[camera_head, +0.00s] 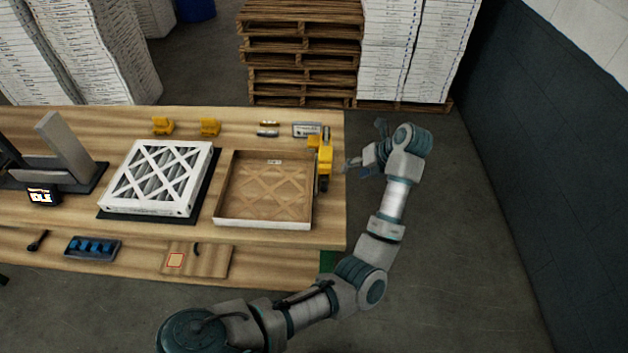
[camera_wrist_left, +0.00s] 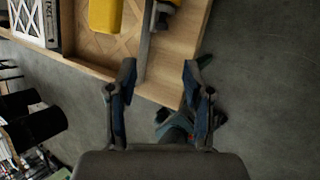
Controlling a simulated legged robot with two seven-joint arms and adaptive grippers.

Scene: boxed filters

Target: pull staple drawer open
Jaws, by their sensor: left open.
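A yellow tool that looks like a stapler (camera_head: 326,157) stands at the right end of the workbench, beside the open shallow box. In the left wrist view, part of a yellow body (camera_wrist_left: 105,14) and a long grey bar (camera_wrist_left: 146,42) show ahead of the fingers. I cannot tell for sure whether this bar is the staple drawer, nor whether it is out. My left gripper (camera_head: 364,148) is open just past the bench's right edge, to the right of the yellow tool. In the left wrist view its fingers (camera_wrist_left: 160,72) are apart, with nothing held between them. My right gripper is out of view.
Pallets (camera_head: 300,50) and stacked white boxes stand behind. The floor right of the bench is clear.

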